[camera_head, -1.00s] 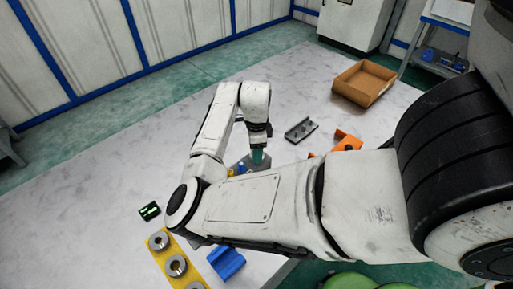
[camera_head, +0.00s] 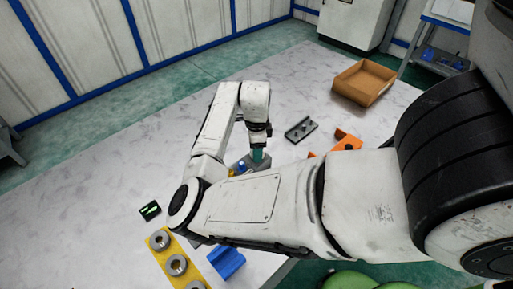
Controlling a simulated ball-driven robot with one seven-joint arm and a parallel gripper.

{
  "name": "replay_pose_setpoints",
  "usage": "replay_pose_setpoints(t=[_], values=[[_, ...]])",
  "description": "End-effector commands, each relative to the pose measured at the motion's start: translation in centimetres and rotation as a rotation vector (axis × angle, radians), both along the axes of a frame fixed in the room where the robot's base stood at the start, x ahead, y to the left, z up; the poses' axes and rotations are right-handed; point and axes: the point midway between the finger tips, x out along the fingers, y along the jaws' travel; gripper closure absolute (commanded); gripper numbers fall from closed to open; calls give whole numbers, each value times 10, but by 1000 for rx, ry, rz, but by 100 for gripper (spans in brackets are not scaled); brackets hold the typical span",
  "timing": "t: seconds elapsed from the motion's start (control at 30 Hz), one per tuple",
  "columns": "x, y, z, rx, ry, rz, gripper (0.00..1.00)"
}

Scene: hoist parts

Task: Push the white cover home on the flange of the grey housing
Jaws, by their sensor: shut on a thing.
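My gripper (camera_head: 258,158) points down at the middle of the table, at the end of my white arm. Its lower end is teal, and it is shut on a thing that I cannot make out. The grey housing (camera_head: 237,161) shows in part just left of and under the gripper, with small blue and yellow bits beside it. My own arm hides much of it. I cannot pick out the white cover or the flange, so how they sit together does not show.
A dark grey block with pegs (camera_head: 301,130) and an orange bracket (camera_head: 347,139) lie to the right. An open cardboard box (camera_head: 364,82) stands at the back right. A yellow strip with grey rings (camera_head: 176,265), a blue block (camera_head: 226,263) and a black device (camera_head: 149,210) lie in front.

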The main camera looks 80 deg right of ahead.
Motion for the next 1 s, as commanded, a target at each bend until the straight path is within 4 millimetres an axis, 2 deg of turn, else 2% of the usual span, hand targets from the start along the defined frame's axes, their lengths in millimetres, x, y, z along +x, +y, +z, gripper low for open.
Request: replay_pose_setpoints(t=[1.0], values=[[0,0,-7,0,0,1,73]])
